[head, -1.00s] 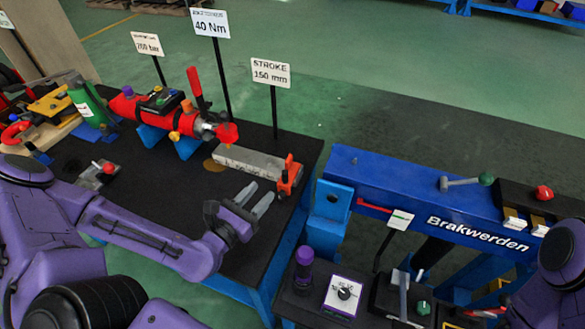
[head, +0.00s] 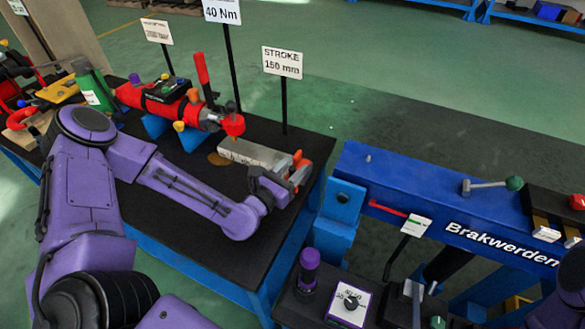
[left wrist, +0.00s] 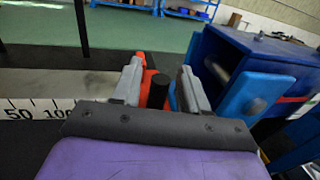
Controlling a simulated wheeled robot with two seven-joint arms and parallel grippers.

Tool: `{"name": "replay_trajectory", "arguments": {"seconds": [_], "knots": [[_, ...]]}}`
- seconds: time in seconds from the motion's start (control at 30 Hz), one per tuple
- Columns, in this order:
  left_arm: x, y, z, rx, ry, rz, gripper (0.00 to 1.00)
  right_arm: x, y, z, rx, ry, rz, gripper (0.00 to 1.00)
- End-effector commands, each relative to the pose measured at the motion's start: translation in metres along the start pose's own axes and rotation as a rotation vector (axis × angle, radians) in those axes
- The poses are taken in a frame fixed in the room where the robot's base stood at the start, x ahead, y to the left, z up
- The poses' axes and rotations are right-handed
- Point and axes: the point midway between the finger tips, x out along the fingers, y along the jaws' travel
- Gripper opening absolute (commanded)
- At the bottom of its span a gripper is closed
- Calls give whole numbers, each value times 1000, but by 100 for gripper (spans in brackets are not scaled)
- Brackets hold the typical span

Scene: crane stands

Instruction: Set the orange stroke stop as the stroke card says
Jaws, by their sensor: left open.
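The orange stroke stop (head: 299,160) is at the right end of the grey scale bar (head: 245,152), partly hidden by my left gripper (head: 287,176). Marks 50 and 100 show on the bar (left wrist: 35,88); the scale near the stop is hidden. My right gripper is out of view.
A red cylinder (head: 150,97) lies on blue supports at the bar's left end. The 40 Nm card (head: 222,12) stands behind it. A blue beam (head: 400,185) marked "Brakwerden" stands close right of the bench. The black bench top is clear in front of the bar.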

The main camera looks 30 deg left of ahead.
Motion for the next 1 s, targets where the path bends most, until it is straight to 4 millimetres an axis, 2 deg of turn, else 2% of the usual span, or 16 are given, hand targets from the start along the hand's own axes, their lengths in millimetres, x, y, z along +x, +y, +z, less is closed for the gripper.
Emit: {"name": "replay_trajectory", "arguments": {"seconds": [0.23, 0.27, 0.3, 0.37, 0.4, 0.57, 0.8, 1.0], "knots": [[2, -1, 0, -1, 1, -1, 44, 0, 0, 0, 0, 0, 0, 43], [2, -1, 0, -1, 1, -1, 37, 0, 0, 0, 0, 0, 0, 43], [2, -1, 0, -1, 1, -1, 24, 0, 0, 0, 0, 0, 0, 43], [2, -1, 0, -1, 1, -1, 5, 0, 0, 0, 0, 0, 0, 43], [2, -1, 0, -1, 1, -1, 0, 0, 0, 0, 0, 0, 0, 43], [2, 3, 1, -1, -1, 1, 0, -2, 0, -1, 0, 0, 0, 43], [-5, 42, 4, 0, -3, 5, 0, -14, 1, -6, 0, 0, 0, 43], [-7, 50, 1, -1, -2, 0, 0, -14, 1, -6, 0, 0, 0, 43]]}}
